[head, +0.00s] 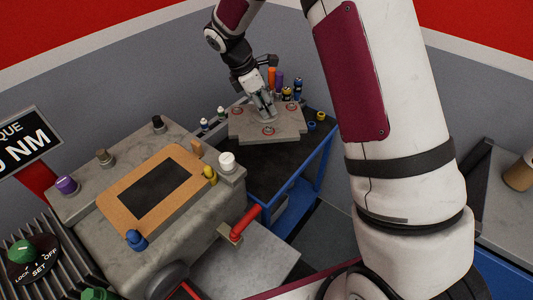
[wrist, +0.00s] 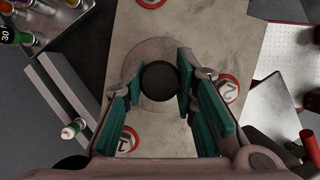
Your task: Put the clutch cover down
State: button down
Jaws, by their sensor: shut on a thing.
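The clutch cover (head: 285,125) is a grey flat plate with red-ringed numbered marks. It lies over the dark top of the blue cart in the head view; I cannot tell whether it touches the top. My gripper (head: 270,115) is above the plate's middle. In the wrist view the cover (wrist: 192,25) fills the centre, with a round raised boss and a dark round knob. My gripper (wrist: 160,85) has its teal-padded fingers on either side of the knob, shut on it.
The blue cart (head: 312,160) has several coloured bottles (head: 279,80) at its back and small blue and yellow caps at right. A grey engine block (head: 90,205) with an orange-framed opening (head: 118,217) stands at left. A red handle (head: 245,221) sticks out between them.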

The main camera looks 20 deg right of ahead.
notch_tip(320, 180, down, 16)
jog(key=shift+f+b, duration=0.15)
jog(key=shift+b, duration=0.7)
jog(key=shift+f, duration=0.1)
jog(key=c, duration=1.3)
grip_release()
